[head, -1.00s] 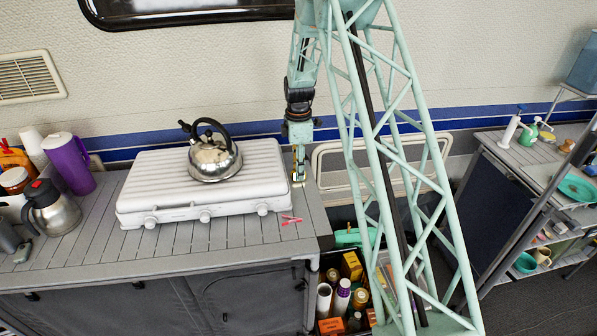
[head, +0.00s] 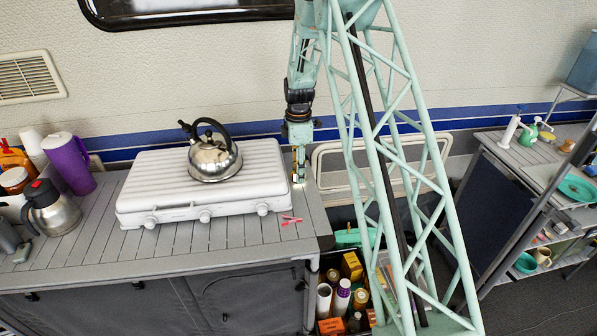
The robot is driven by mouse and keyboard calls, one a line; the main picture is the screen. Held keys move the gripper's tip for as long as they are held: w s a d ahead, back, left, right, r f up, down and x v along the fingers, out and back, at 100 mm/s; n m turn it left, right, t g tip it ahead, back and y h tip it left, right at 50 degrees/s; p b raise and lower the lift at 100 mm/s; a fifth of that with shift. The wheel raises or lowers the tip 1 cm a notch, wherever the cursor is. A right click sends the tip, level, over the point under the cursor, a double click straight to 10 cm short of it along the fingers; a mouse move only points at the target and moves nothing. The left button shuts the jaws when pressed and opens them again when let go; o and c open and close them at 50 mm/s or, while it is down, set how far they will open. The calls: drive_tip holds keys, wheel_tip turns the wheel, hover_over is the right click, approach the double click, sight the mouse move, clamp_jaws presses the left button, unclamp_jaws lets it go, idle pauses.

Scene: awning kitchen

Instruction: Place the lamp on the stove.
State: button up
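The stove (head: 165,190) is a white, ridged, closed-lid unit with knobs along its front, on the grey slatted counter. My gripper (head: 298,178) points down just right of the stove, close to the counter's back right part. A small gold and dark thing shows at its fingertips. It may be the lamp or part of the gripper; it is too small to tell. A pale bright patch lies on the counter beside it. No lamp can be made out clearly, and the finger opening is too small to judge.
A steel kettle (head: 214,158) stands on the stove's back right; the lid's left and front are clear. A pink clip (head: 291,220) lies on the counter. A purple pitcher (head: 70,165) and steel jug (head: 52,210) stand at left. The wall is behind.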

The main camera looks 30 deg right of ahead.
drive_tip(key=shift+r, duration=0.1)
wheel_tip(320, 180, up, 12)
drive_tip(key=p, duration=0.1)
idle(0.7)
idle(0.3)
drive_tip(key=shift+r, duration=0.15)
